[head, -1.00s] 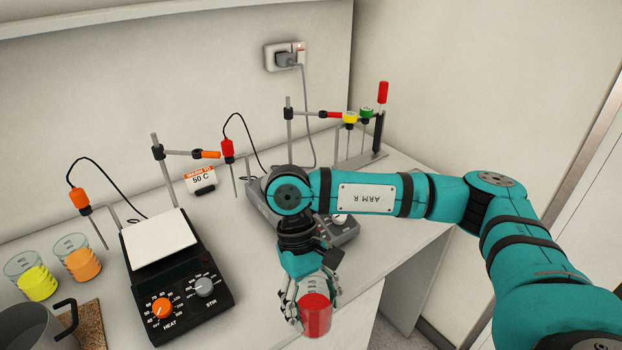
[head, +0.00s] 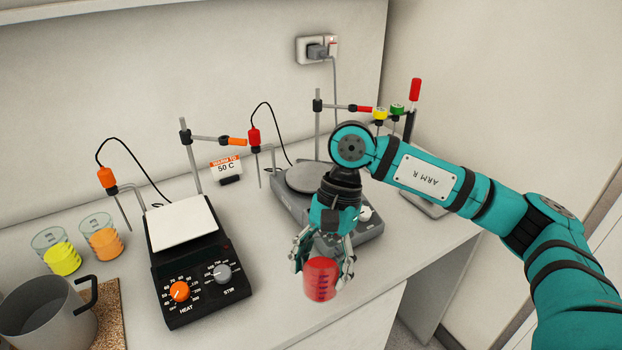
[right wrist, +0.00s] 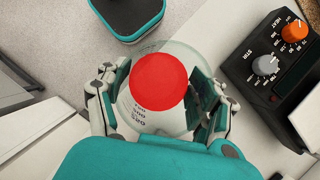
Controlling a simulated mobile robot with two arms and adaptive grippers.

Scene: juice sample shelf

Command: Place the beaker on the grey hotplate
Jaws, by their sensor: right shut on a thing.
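The beaker (head: 321,279), clear with red liquid, is in my right gripper (head: 322,262), whose fingers are shut around its sides. In the right wrist view the beaker (right wrist: 158,85) sits between both fingers, its red contents seen from above. The grey hotplate (head: 369,226) stands just behind the gripper, with a round grey top plate (head: 312,177). The plate looks empty, but my wrist and forearm hide part of the hotplate. The beaker is in front of the hotplate, near the bench's front edge. My left gripper is not in view.
A black hotplate (head: 195,290) with a white square top stands left of the beaker. Beakers of yellow (head: 62,258) and orange (head: 104,240) liquid and a grey pot (head: 45,318) are further left. A stand with a red probe (head: 254,138) rises beside the grey hotplate.

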